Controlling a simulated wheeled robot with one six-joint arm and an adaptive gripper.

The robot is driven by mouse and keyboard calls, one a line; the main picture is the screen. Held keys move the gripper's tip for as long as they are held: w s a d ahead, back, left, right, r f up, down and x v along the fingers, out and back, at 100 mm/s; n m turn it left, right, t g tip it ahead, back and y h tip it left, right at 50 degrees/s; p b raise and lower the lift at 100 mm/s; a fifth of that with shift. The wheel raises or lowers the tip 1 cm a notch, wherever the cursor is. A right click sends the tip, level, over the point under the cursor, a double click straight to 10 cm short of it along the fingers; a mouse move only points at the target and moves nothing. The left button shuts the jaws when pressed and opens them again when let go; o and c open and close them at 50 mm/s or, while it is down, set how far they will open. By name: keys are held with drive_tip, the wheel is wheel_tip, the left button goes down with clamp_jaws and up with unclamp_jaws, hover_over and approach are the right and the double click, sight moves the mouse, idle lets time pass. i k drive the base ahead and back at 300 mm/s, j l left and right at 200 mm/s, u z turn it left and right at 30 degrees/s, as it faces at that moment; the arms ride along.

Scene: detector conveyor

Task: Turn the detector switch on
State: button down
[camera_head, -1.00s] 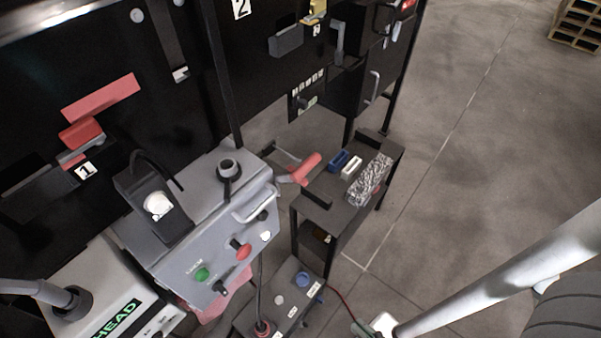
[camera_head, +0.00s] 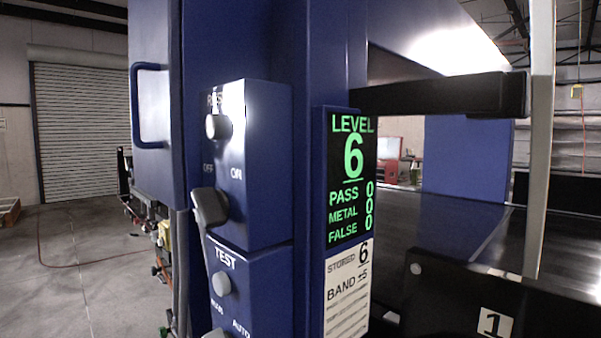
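The detector's blue control box (camera_head: 268,165) stands left of centre. On it is a dark grey switch handle (camera_head: 209,207) below the labels OFF and ON. The handle sits toward the OFF side, at the left; its exact setting is hard to tell. Above the labels is a round pale button (camera_head: 217,127) with a partly washed-out label. Below is a box marked TEST (camera_head: 252,278) with another round button (camera_head: 221,284). The display (camera_head: 351,180) reads LEVEL 6, with PASS, METAL and FALSE at 0. My gripper is not in view.
A blue door with a handle (camera_head: 149,105) is left of the control box. A dark bar (camera_head: 440,97) reaches right from the display's top. The conveyor surface (camera_head: 450,230) lies at the right, behind a black panel marked 1 (camera_head: 470,300). Open floor (camera_head: 80,260) lies at left.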

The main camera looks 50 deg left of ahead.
sight(212, 205)
drive_tip(key=u, duration=1.45)
